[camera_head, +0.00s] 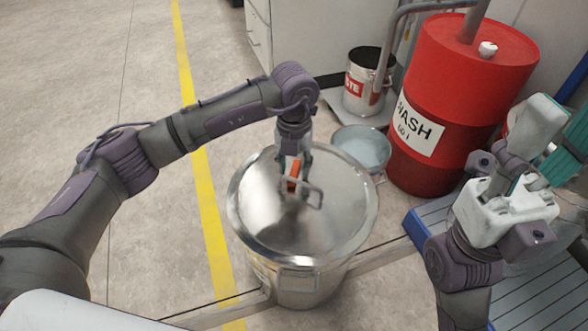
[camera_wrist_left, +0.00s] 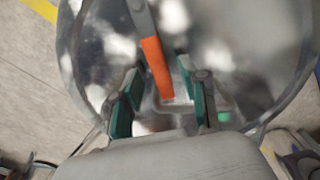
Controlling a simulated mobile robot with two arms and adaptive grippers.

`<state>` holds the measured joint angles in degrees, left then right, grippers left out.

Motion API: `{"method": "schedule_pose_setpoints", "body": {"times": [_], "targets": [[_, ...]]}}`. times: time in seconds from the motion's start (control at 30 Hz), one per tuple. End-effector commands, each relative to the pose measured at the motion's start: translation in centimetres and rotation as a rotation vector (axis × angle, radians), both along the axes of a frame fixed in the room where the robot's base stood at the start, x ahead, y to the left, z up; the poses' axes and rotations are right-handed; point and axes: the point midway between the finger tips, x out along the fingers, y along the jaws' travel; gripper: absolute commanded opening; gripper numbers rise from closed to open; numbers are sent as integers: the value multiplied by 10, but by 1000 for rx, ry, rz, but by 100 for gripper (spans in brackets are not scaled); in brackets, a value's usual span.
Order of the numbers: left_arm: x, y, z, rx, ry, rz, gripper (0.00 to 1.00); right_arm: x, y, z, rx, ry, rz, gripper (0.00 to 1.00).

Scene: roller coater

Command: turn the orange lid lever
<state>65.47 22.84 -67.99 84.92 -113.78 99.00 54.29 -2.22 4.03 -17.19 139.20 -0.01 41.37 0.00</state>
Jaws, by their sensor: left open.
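The orange lid lever (camera_head: 293,178) is on top of the round metal lid (camera_head: 258,205) of a steel pot. In the left wrist view the lever (camera_wrist_left: 157,66) is a slanted orange grip on a grey metal bar. My left gripper (camera_head: 293,166) points down over the lid. In the left wrist view its teal-padded fingers (camera_wrist_left: 158,84) are open, one on each side of the lever's orange part. Whether they touch it cannot be told. My right gripper (camera_head: 535,155) is at the right, away from the pot; its finger opening is unclear.
A red drum (camera_head: 455,85) with a label stands behind right of the pot. A metal bowl (camera_head: 362,148) and a bucket (camera_head: 364,85) stand near it. A blue-edged grating (camera_head: 418,232) lies at the right. The floor at left, with a yellow line (camera_head: 203,190), is clear.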

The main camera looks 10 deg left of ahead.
Motion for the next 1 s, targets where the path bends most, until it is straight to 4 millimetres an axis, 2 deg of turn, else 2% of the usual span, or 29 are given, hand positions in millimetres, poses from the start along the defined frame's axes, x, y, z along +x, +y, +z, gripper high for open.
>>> {"method": "schedule_pose_setpoints", "body": {"times": [0.33,0.5,0.6,1.0], "targets": [[0,0,-3,0,0,0,42,0,0,1,0,-5,-1,44],[0,0,-3,0,0,0,14,0,0,2,0,-5,0,44],[0,0,-3,0,0,0,0,0,0,1,-1,-6,0,44],[0,0,-3,0,0,6,0,0,0,3,0,-6,0,44]]}}
